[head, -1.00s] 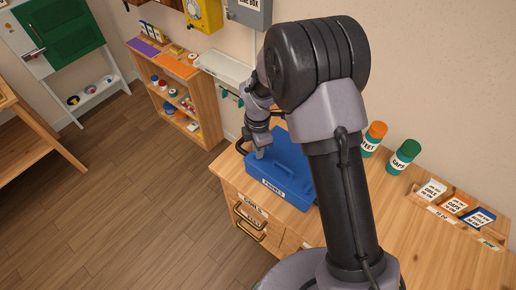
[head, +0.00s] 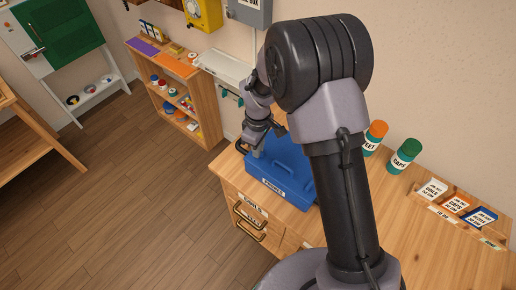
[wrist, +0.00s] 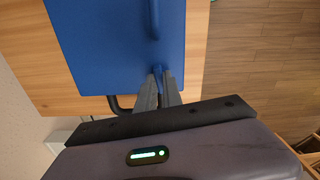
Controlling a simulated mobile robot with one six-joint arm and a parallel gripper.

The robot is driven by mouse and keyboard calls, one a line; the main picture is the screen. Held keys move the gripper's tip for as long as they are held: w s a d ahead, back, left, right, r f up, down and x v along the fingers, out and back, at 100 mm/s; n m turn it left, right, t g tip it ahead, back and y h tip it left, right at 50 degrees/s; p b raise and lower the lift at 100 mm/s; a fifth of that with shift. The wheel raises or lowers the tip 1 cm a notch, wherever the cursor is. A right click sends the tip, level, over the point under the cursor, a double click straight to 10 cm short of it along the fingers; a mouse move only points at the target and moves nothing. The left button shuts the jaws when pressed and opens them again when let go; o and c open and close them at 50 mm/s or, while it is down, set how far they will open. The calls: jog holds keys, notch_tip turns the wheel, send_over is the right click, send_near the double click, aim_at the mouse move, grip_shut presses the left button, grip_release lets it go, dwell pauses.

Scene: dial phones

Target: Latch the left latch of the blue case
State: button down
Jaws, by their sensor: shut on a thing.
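The blue case (head: 284,176) stands closed on the wooden cabinet top, with a label on its front and a handle on its lid. In the wrist view its blue lid (wrist: 110,45) fills the upper middle. My gripper (head: 259,147) is at the left end of the case, pointing down. In the wrist view my gripper's fingers (wrist: 158,88) are close together at the case's edge, shut on a small blue piece there, which looks like the left latch (wrist: 158,70). The fingers hide most of it, and I cannot tell its exact position.
An orange-capped jar (head: 374,136) and a green-capped jar (head: 404,155) stand right of my arm. A box of cards (head: 457,210) is farther right. The cabinet front has drawers with handles.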

jog(key=shift+m, duration=0.9)
jog(key=c, duration=1.5)
grip_release()
notch_tip(320, 180, up, 17)
jog(key=p, duration=0.4)
jog(key=shift+r+p, duration=0.2)
jog(key=shift+p, duration=0.1)
